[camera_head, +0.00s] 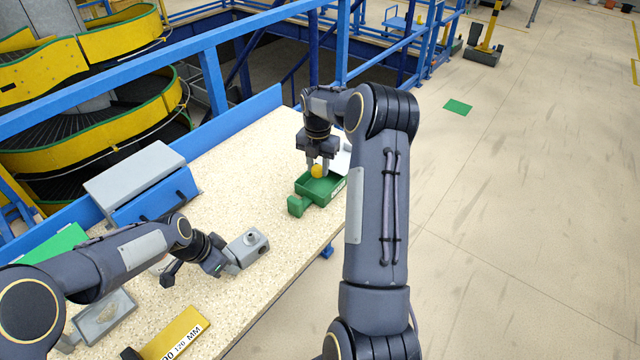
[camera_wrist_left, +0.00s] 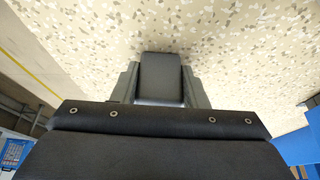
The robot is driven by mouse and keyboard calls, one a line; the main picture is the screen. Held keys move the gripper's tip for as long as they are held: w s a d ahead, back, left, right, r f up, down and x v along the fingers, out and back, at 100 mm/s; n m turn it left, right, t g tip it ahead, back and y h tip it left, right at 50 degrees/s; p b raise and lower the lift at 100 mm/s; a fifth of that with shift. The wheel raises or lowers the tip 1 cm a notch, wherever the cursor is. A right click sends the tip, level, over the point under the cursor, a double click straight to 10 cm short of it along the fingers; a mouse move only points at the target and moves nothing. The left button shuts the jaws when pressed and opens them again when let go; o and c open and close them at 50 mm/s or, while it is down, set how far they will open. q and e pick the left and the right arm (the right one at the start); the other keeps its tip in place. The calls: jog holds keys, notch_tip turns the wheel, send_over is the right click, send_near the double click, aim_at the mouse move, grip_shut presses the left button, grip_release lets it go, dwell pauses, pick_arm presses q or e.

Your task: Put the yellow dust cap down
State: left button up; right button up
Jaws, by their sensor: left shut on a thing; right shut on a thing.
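The yellow dust cap (camera_head: 317,171) is between the fingertips of my right gripper (camera_head: 317,168), which is shut on it. The cap is over or just inside the small green tray (camera_head: 312,194); I cannot tell if it touches the tray floor. My left gripper (camera_head: 228,264) is shut on a grey metal housing (camera_head: 254,245) with a round port on top, at the table's front part. In the left wrist view, a dark grey block shape (camera_wrist_left: 160,78) shows between the jaws, above the speckled tabletop.
The speckled table (camera_head: 235,165) has a blue rail behind it. The tabletop between the box and the green tray is clear.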

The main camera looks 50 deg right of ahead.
aim_at(318, 191)
pick_arm(q)
jog(key=shift+s+a+f, duration=0.1)
jog(key=shift+f, duration=0.1)
pick_arm(e)
jog(key=shift+f, duration=3.45)
jog(key=shift+f, duration=0.15)
jog(key=o, duration=1.1)
